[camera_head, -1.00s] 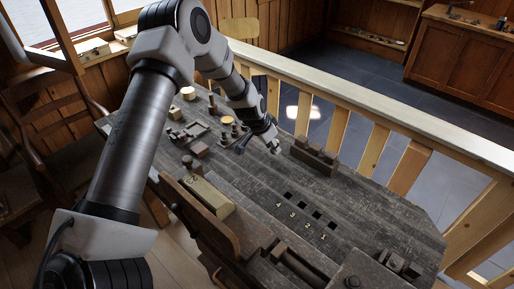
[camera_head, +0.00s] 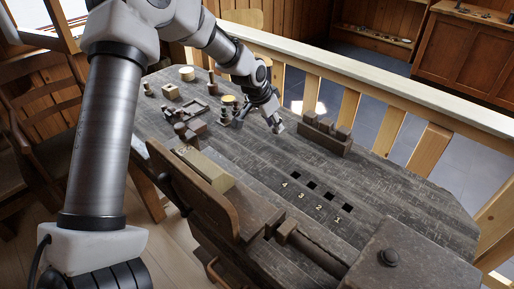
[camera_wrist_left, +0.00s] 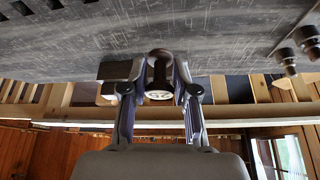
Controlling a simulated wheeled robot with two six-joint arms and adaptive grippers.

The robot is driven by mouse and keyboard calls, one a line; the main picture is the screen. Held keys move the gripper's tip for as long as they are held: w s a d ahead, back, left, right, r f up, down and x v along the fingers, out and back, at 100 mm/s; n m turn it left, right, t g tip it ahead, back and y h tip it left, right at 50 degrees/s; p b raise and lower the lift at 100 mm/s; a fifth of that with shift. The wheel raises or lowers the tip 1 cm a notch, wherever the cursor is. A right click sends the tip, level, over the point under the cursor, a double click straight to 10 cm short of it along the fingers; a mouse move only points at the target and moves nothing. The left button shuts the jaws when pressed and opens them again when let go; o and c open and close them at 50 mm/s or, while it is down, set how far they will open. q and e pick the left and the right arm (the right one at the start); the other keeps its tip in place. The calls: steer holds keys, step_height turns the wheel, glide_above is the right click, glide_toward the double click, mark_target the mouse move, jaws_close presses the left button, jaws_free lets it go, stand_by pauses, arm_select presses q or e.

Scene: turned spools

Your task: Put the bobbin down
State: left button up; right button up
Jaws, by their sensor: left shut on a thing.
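My left gripper (camera_head: 276,126) is over the table, left of the dark rack; its fingers point down. In the left wrist view, the two fingers (camera_wrist_left: 160,92) are shut on a dark brown bobbin (camera_wrist_left: 160,62). The bobbin has a wide rounded end and a pale, marked end face toward my palm. In the head view I cannot make out the bobbin at the fingertips. Whether it touches the tabletop is unclear. My right gripper is not in view.
A dark rack (camera_head: 325,138) with several blocks stands near the railing. Numbered square holes (camera_head: 320,192) lie in the tabletop. Several spools and small parts (camera_head: 187,74) stand at the far left. A yellowish block (camera_head: 207,168) lies at the near edge. The wood between is mostly clear.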

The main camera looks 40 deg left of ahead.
arm_select(q)
steer(key=shift+w+f, duration=0.15)
steer(key=shift+w, duration=0.05)
steer(key=shift+f, duration=0.3)
step_height(320, 180, down, 9)
steer(key=shift+r, duration=0.15)
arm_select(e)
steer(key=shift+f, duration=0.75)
arm_select(q)
steer(key=shift+f+b, duration=0.25)
steer(key=shift+b, duration=0.1)
steer(key=o, duration=0.8)
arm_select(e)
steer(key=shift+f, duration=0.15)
